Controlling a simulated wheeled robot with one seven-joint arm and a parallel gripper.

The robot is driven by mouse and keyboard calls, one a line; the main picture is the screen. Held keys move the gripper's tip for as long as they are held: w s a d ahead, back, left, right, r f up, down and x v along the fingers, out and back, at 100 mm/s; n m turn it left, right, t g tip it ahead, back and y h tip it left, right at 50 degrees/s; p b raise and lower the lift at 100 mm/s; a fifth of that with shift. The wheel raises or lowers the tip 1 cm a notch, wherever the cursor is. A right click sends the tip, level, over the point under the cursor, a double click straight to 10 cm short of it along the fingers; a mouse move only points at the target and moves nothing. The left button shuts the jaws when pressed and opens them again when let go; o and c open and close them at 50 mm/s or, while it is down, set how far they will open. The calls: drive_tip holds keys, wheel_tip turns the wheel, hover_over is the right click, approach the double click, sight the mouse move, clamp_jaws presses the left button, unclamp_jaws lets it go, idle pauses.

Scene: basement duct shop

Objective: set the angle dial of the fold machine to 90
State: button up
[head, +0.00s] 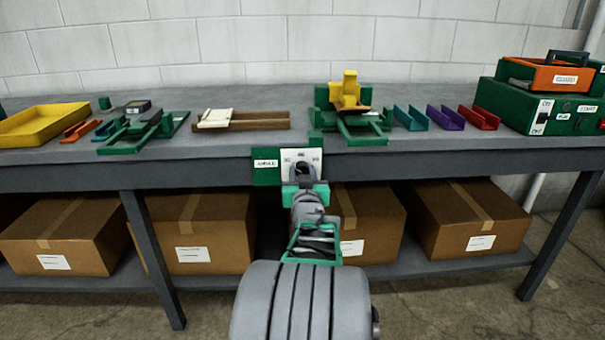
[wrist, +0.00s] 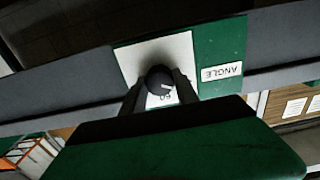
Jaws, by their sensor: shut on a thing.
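The angle dial is a dark round knob (wrist: 159,77) on a white plate (head: 315,157) fixed to a green panel (head: 265,173) on the bench's front edge. The panel has a label reading ANGLE (wrist: 221,72). The fold machine (head: 348,98), green with yellow and orange parts, stands on the bench above it. My gripper (head: 303,178) reaches the dial from the front; in the wrist view its fingers (wrist: 160,88) are shut on both sides of the knob. A white pointer mark shows on the knob's lower right, near a printed 60. The exact setting is unclear, and the fingers hide other markings.
On the bench are a yellow tray (head: 45,122), a second green machine (head: 145,130), a wooden piece (head: 255,121), coloured channels (head: 445,117) and a green machine with an orange box (head: 560,75). Cardboard boxes (head: 205,235) fill the shelf below.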

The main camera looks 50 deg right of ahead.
clamp_jaws()
drive_tip(key=m+b, duration=0.3)
drive_tip(key=m, duration=2)
drive_tip(key=shift+m, duration=0.4)
idle(0.4)
